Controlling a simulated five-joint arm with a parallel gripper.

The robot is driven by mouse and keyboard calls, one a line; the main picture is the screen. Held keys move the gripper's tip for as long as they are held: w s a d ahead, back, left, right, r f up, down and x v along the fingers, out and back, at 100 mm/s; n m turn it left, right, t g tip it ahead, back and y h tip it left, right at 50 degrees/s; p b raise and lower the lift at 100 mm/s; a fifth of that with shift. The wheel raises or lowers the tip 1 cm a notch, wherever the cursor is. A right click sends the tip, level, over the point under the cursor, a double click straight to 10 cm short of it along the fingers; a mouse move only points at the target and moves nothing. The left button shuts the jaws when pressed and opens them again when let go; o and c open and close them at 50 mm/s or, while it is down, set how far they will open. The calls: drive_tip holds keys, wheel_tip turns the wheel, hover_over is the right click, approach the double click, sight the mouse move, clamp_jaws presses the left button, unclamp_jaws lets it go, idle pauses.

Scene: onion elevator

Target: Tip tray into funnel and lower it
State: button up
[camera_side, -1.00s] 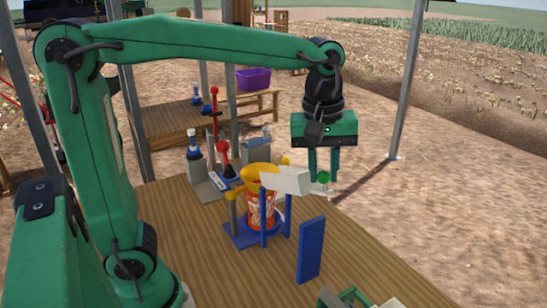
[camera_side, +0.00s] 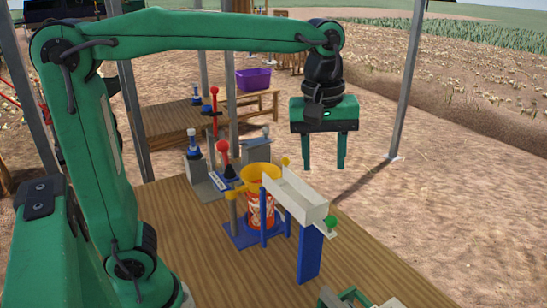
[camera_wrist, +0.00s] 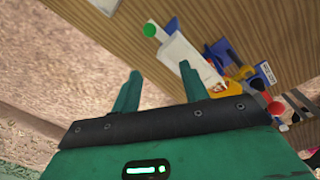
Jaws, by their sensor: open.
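The white tray (camera_side: 295,198) lies between blue posts beside the funnel, its outer end sloping down to the right over the wide blue support (camera_side: 310,252). A green knob (camera_side: 331,221) is at that outer end. The tray also shows in the wrist view (camera_wrist: 178,56), with the green knob (camera_wrist: 150,30). The yellow funnel (camera_side: 260,174) sits above an orange-and-white container (camera_side: 260,210) on a blue base. My gripper (camera_side: 325,167) is open and empty, above and behind the tray's outer end, touching nothing. Its two fingers (camera_wrist: 157,82) show apart in the wrist view. The tray's inside looks empty.
Red-knobbed levers (camera_side: 223,150) and a blue-topped lever (camera_side: 193,145) stand left of the funnel. A metal post rises behind them. A purple crate (camera_side: 254,79) is on a bench farther back.

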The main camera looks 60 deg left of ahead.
drive_tip(key=shift+s+r, duration=0.15)
drive_tip(key=shift+r, duration=1.15)
drive_tip(key=shift+s+r, duration=0.1)
drive_tip(key=shift+r, duration=1.2)
drive_tip(key=s+a+f+m+t, duration=0.4)
drive_tip(key=s+a+f+m, duration=0.4)
drive_tip(key=s+f+m, duration=0.3)
drive_tip(key=shift+s+a+f+t, duration=0.25)
drive_tip(key=shift+s+f+t, duration=0.1)
drive_tip(key=shift+f, duration=0.6)
